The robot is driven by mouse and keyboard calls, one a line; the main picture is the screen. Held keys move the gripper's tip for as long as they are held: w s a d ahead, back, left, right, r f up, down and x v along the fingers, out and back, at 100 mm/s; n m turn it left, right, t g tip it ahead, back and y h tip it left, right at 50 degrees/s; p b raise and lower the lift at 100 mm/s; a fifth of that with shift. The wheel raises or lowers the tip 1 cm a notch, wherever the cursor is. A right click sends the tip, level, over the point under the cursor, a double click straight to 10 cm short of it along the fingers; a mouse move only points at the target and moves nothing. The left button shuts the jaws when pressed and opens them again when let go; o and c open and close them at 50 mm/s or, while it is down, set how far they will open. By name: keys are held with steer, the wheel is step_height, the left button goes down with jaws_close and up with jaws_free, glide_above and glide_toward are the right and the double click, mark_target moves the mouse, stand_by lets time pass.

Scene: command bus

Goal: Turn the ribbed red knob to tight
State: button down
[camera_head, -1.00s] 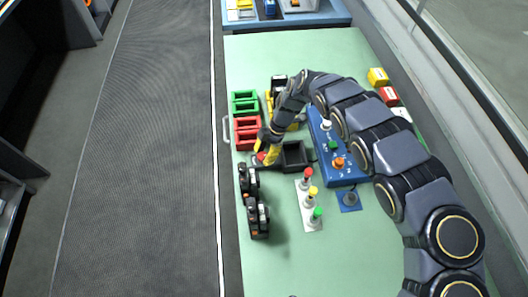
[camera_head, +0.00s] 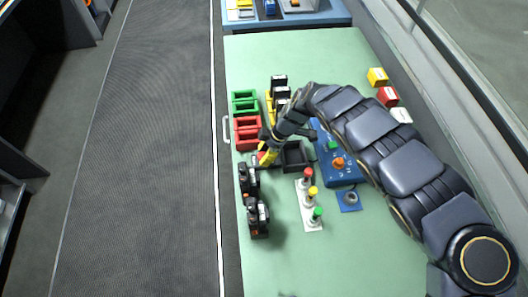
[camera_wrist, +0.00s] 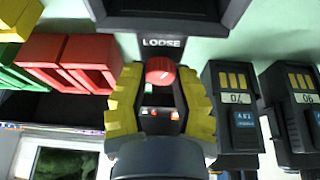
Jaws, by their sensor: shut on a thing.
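The red knob (camera_wrist: 160,71) shows in the wrist view between the tips of my yellow-fingered gripper (camera_wrist: 160,76), under a dark plate marked LOOSE (camera_wrist: 161,43). My gripper is shut on the knob, with one finger on each side. The ribs and any pointer on the knob are too small to make out. No "tight" mark is readable. In the head view my gripper (camera_head: 267,157) points down at the left part of the green table, just left of a black tray; the knob is mostly hidden there by the fingers.
Black battery-like units (camera_head: 258,217) stand close by; they also show right of my gripper in the wrist view (camera_wrist: 235,108). Red bins (camera_head: 247,133) and green bins (camera_head: 245,102) lie behind. The black tray (camera_head: 306,166), blue control box (camera_head: 345,172) and a three-button strip (camera_head: 313,223) are to the right.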

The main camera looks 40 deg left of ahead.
steer(key=m+t, duration=0.1)
steer(key=m, duration=0.1)
steer(key=m+t, duration=0.1)
steer(key=m, duration=0.2)
steer(key=shift+s+d+y, duration=0.1)
steer(key=shift+y, duration=0.3)
steer(key=shift+m, duration=0.4)
steer(key=c, duration=0.7)
jaws_free()
steer(key=v, duration=1.2)
steer(key=shift+f, duration=0.1)
